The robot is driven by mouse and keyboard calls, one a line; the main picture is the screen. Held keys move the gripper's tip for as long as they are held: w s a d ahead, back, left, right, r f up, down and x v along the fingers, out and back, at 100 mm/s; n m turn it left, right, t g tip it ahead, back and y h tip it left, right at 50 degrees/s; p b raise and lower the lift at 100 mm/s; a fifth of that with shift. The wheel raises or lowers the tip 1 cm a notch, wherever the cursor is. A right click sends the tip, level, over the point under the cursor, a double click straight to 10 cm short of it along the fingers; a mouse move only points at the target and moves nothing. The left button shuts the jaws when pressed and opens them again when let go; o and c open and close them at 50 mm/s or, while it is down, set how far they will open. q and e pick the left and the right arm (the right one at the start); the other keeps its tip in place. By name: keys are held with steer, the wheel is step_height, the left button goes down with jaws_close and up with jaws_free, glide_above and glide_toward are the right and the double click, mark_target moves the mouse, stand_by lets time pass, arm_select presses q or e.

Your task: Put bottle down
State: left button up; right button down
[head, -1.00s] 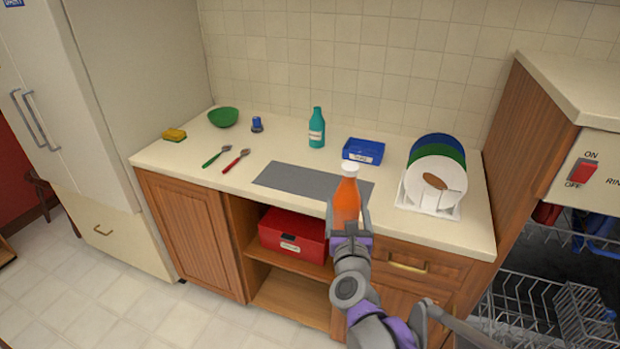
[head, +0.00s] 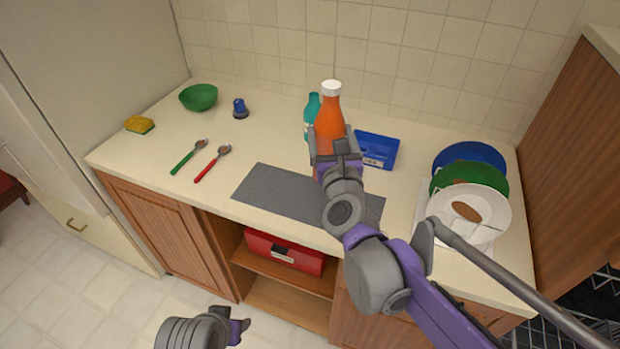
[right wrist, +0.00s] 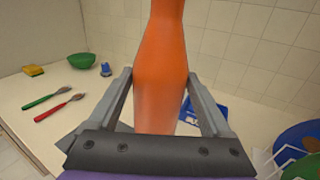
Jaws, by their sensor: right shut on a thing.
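An orange bottle (head: 329,118) with a white cap is upright in my right gripper (head: 335,150), over the counter (head: 270,130). In the right wrist view the two fingers (right wrist: 165,100) are on either side of the bottle (right wrist: 163,60). The bottle's bottom is hidden by the gripper, so I cannot tell whether it touches the counter. A teal bottle (head: 312,105) stands behind it, partly covered. My left gripper (head: 240,328) shows at the bottom edge of the head view, in front of the cabinets; its fingers are too unclear to judge.
A grey mat (head: 275,192) lies at the counter's front. A blue box (head: 377,150) and a rack of plates (head: 470,205) are to the right. Two spoons (head: 205,165), a green bowl (head: 198,97), a sponge (head: 139,124) and a blue-topped item (head: 240,109) are left. The counter's middle is clear.

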steer(key=shift+w+f, duration=0.2)
steer(key=f, duration=0.4)
steer(key=shift+s+f+b, duration=0.25)
steer(key=shift+f+b, duration=0.15)
steer(key=shift+w+f+b, duration=0.1)
steer(key=shift+f+b, duration=0.25)
steer(key=shift+f, duration=2)
jaws_free()
steer(key=shift+f, duration=0.1)
